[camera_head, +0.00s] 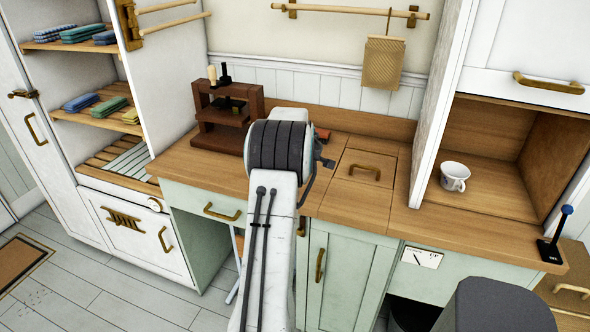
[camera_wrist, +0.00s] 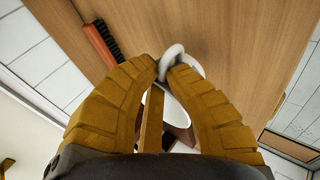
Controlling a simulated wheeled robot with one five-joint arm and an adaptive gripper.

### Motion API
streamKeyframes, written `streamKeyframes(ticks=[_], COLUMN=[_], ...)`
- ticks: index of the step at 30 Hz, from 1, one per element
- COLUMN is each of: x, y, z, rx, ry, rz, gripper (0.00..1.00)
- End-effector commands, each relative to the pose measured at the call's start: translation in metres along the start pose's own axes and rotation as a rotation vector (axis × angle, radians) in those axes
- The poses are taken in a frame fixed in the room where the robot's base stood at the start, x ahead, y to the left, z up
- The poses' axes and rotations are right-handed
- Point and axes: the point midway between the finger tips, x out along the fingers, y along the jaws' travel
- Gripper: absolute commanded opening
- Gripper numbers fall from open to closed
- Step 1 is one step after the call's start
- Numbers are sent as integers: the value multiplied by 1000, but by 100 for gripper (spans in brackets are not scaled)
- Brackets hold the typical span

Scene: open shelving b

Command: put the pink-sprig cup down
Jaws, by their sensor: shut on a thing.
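My gripper (camera_wrist: 166,72), with its two yellow fingers, is shut on a white cup in the wrist view. I take this as the pink-sprig cup (camera_wrist: 186,93); no sprig shows on the part I see. Its rounded handle (camera_wrist: 174,52) sticks out past the fingertips, and the fingers hide much of its body. The wooden counter top (camera_wrist: 225,35) lies beyond it; I cannot tell whether the cup touches it. In the head view my arm hides the gripper and the held cup.
Another white cup (camera_head: 454,177) stands in the open cubby at right. A red-handled brush (camera_wrist: 101,42) lies near the counter's edge. A blue-topped lever (camera_head: 558,232) stands at the right front. The counter before the cubby is clear.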

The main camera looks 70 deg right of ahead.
Motion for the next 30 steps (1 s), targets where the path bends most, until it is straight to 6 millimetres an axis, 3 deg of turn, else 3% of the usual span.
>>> streamKeyframes(ticks=[9, 23, 24, 30], x=[29, 33, 32, 32], y=[-18, -20, -20, -20], z=[19, 21, 21, 21], rx=[9, 10, 10, 10], ry=[-16, -17, -18, -18], rz=[3, 4, 2, 2], gripper=[0, 0, 13, 30])
